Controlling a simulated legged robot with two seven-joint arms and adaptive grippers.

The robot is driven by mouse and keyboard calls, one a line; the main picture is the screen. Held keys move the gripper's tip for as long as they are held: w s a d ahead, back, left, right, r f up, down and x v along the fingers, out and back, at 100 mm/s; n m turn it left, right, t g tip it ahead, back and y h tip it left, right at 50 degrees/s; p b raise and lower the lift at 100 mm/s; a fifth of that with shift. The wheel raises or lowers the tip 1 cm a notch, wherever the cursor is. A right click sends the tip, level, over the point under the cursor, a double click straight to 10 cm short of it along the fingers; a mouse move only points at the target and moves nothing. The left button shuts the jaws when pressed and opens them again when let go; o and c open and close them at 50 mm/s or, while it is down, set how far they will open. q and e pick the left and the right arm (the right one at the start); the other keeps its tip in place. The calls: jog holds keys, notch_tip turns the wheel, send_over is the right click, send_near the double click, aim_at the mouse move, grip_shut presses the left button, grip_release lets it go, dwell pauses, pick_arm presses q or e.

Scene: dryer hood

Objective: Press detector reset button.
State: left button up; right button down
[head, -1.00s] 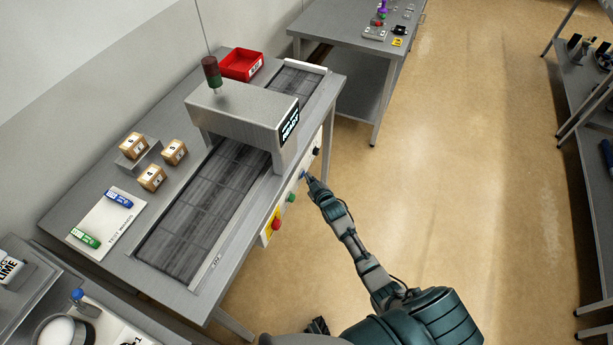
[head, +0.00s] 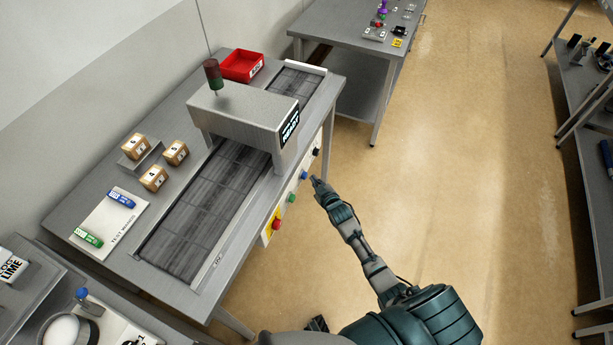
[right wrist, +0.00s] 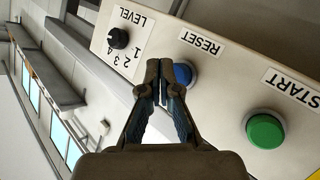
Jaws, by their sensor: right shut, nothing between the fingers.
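The blue reset button (right wrist: 184,74) shows in the right wrist view on a pale panel under the label RESET. It also shows in the head view (head: 305,174) on the front side of the metal detector (head: 243,118). My right gripper (right wrist: 161,68) is shut and empty. In the wrist view its fingertips partly cover the button's left side. In the head view the right gripper (head: 315,182) is just right of the button with a small gap. The detector's display reads READY.
On the same panel are a green START button (right wrist: 265,130), a black LEVEL knob (right wrist: 118,38) and a red button (head: 277,223). Boxes (head: 155,177), test wands (head: 121,198) and a red bin (head: 242,65) lie on the conveyor table.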

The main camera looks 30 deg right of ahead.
jog(key=shift+s+d+p, duration=1.15)
jog(key=shift+s+d, duration=0.5)
jog(key=shift+s, duration=0.25)
